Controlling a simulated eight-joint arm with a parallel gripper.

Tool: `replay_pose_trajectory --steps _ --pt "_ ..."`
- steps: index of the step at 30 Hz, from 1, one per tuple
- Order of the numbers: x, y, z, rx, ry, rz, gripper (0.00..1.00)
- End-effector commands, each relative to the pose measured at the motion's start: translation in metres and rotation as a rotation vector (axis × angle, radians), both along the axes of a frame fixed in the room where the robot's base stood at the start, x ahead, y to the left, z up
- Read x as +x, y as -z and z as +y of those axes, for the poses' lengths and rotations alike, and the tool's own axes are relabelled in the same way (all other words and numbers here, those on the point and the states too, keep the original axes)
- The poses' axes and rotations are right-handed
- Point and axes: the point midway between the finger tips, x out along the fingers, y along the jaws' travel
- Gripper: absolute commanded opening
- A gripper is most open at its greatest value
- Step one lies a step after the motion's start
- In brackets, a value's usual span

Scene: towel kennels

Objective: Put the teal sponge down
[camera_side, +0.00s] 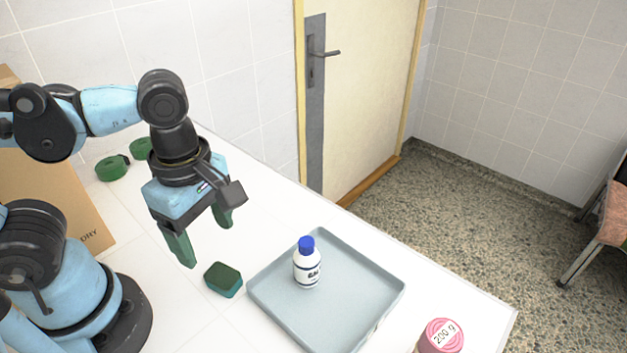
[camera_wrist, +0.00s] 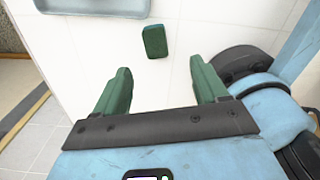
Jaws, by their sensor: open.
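The teal sponge (camera_side: 223,279) lies on the white table, just left of the grey tray, in the side view. It has a dark green top and a teal side. In the wrist view the sponge (camera_wrist: 155,42) lies beyond the fingertips, apart from both. My gripper (camera_side: 207,243) is open and empty, raised above the table, behind and to the left of the sponge in the side view. Its two green fingers (camera_wrist: 158,75) are spread wide in the wrist view. Nothing is between them but bare table.
A grey tray (camera_side: 262,293) holds a white bottle with a blue cap (camera_side: 307,268). A pink weight marked 200 g (camera_side: 441,337) stands near the table's right edge. Green round items (camera_side: 112,168) and a cardboard box (camera_side: 62,205) are at the back left.

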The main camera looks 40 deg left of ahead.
Motion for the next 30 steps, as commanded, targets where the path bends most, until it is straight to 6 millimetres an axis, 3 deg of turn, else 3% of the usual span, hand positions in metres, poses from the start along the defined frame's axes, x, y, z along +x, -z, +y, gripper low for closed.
replay_pose_trajectory --steps 12,30 --pt "0.001 0.044 0.0 -0.001 0.002 -0.001 0.72" --pt "0.005 0.073 0.004 0.0 0.0 -0.002 0.72"
